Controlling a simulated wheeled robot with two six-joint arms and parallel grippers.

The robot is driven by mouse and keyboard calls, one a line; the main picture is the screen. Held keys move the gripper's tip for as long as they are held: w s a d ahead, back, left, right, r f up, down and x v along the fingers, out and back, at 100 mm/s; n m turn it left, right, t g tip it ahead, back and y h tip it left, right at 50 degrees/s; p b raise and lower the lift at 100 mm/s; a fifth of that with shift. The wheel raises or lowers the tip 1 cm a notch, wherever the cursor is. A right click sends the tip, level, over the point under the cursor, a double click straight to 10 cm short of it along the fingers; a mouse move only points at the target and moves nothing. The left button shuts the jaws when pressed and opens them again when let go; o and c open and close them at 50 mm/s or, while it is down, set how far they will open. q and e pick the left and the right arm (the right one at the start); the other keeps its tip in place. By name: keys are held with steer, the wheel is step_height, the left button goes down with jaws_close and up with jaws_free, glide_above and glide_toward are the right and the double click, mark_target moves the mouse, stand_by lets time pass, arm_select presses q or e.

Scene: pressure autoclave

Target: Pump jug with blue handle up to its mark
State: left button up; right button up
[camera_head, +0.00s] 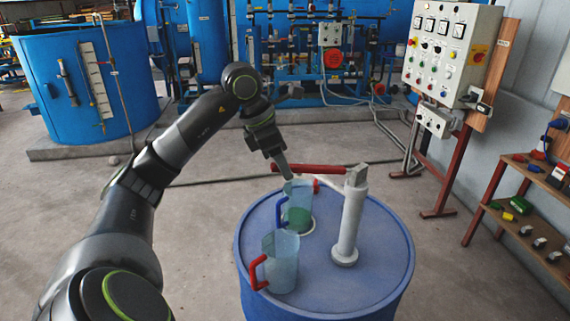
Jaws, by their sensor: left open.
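The jug with the blue handle (297,214) stands on the blue drum (358,284), under the pump spout, with green liquid in its lower part. Its mark cannot be made out at this size. The white hand pump (350,215) stands on the drum, and its red lever (322,169) points left, roughly level. My left gripper (286,174) is open at the lever's left end, just above the jug; whether it touches the lever I cannot tell. A second jug with a red handle (283,263) stands nearer on the drum and looks empty. My right gripper is not in view.
A control panel (451,55) on a red stand is at the back right. A shelf (528,222) with small parts stands at the right edge. A large blue tank (90,85) and piping fill the back. The floor left of the drum is clear.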

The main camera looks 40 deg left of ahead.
arm_select(q)
steer(key=shift+x, duration=1.05)
jaws_close()
